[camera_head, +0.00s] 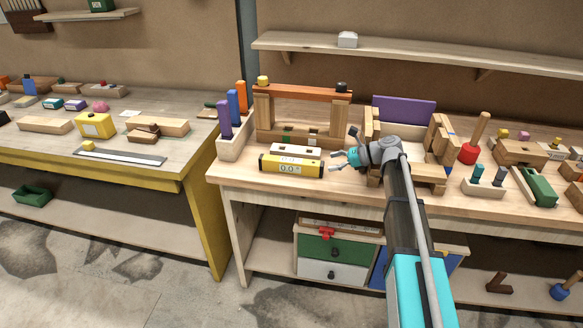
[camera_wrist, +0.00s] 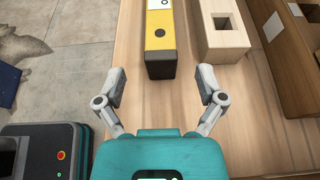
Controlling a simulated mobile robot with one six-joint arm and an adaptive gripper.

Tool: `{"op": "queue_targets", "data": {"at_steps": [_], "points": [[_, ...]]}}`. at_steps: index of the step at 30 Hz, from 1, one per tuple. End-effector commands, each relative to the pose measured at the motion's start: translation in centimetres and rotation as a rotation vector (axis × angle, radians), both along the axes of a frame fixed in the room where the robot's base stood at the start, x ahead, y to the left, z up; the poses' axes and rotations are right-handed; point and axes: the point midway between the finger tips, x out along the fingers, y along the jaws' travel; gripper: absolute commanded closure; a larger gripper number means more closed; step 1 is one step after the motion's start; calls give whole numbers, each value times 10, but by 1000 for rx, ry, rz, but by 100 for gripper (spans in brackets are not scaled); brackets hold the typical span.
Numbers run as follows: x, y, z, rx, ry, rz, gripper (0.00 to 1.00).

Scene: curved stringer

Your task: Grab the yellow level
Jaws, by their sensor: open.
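The yellow level (camera_head: 291,166) lies on the front of the right workbench, a long block with dark ends and a white display reading like "0.0". My gripper (camera_head: 339,160) is open at its right end, with the fingers pointing left toward it. In the wrist view the level (camera_wrist: 160,32) is ahead of the open gripper (camera_wrist: 161,92). Its dark near end (camera_wrist: 160,69) sits just beyond the fingertips, roughly centred between the fingers. The fingers do not appear to touch it. The level's far end is out of the wrist view.
A pale wooden block with a square hole (camera_wrist: 222,32) lies just right of the level in the wrist view. A wooden arch with an orange beam (camera_head: 301,92) stands behind the level. A wooden holder with coloured sticks (camera_head: 234,146) is to its left. The bench's front edge (camera_head: 270,183) is close.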

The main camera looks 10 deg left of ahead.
Motion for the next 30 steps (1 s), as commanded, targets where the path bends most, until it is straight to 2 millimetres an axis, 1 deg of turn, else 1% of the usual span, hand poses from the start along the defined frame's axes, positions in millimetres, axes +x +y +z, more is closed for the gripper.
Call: {"op": "queue_targets", "data": {"at_steps": [3, 6, 16, 20, 30], "points": [[0, 11, -6, 0, 0, 2, 11], [0, 16, -7, -1, -1, 3, 11], [0, 17, -7, -1, 0, 2, 11], [1, 22, -10, -1, -1, 4, 11], [2, 55, -27, 0, -1, 4, 11]]}}
